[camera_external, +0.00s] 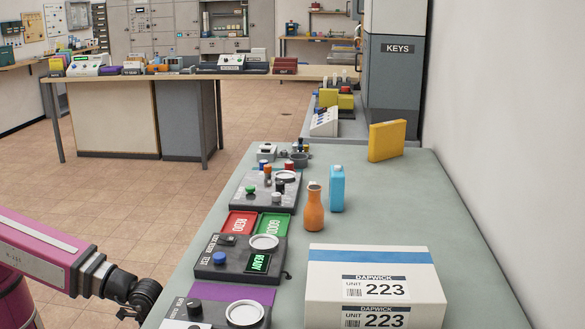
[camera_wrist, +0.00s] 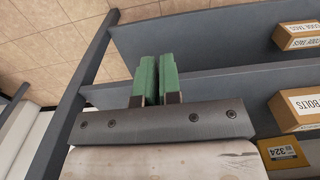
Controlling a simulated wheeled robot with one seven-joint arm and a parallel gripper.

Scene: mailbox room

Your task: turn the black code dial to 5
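Several black knobs show in the external view, and I cannot tell which is the code dial. One black knob (camera_external: 194,308) is on the nearest panel, at the bottom edge. Another dark knob (camera_external: 280,185) is on a panel farther back. No dial numbers are readable. My gripper (camera_wrist: 158,78) shows in the wrist view with its two green fingers close together, shut, with nothing seen between them. It points at shelving, away from the panels. In the external view my arm is at the lower left, beside the bench, and the gripper itself is not visible.
A READY panel with a blue knob (camera_external: 219,258) stands on the grey bench (camera_external: 400,215). A parcel box (camera_external: 365,275), an orange bottle (camera_external: 313,208), a blue carton (camera_external: 337,188) and a yellow block (camera_external: 387,140) stand to the right. Boxes (camera_wrist: 303,108) sit on the shelves.

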